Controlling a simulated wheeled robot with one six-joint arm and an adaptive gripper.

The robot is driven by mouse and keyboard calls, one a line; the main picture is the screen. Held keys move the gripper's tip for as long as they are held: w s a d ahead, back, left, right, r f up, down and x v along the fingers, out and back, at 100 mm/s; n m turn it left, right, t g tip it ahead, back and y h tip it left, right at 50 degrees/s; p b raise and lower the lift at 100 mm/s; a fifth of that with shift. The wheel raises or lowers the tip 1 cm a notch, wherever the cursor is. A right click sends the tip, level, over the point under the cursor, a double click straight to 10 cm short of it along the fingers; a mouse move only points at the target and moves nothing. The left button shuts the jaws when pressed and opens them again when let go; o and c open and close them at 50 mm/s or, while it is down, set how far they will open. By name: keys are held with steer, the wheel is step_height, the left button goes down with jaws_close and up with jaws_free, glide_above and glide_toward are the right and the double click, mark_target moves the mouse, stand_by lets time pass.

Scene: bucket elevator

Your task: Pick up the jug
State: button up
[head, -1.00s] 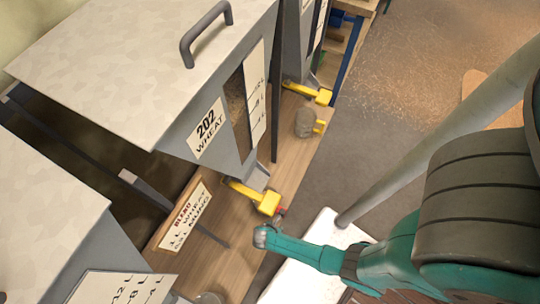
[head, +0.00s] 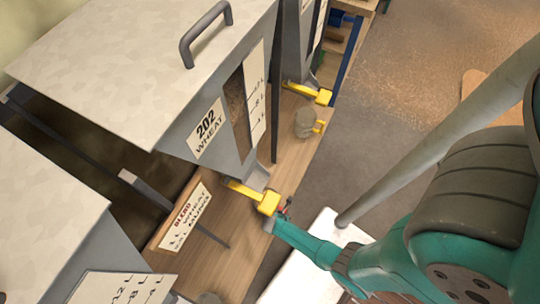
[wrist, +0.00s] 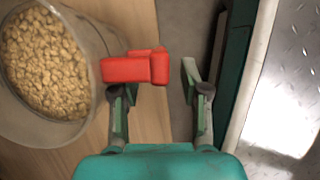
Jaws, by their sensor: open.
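A clear jug (wrist: 48,75) full of tan lumps stands at the left of the wrist view. Its red handle (wrist: 135,67) points right, toward my gripper (wrist: 156,76). My gripper is open, with one finger on each side of a gap. The handle's end reaches across the left fingertip into this gap; the right finger is apart from it. I cannot tell whether the left finger touches the handle. In the head view my gripper (head: 282,212) is beside the yellow lever under the wheat bin, and the jug there is mostly hidden.
The wheat bin (head: 165,75) has a spout and yellow lever (head: 266,201) close above my gripper. Another jug (head: 305,122) with a yellow handle stands farther along the wooden bench (head: 290,160). A grey pole (head: 430,145) rises at right.

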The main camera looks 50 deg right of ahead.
steer(key=shift+x, duration=1.7)
jaws_close()
steer(key=shift+w, duration=0.1)
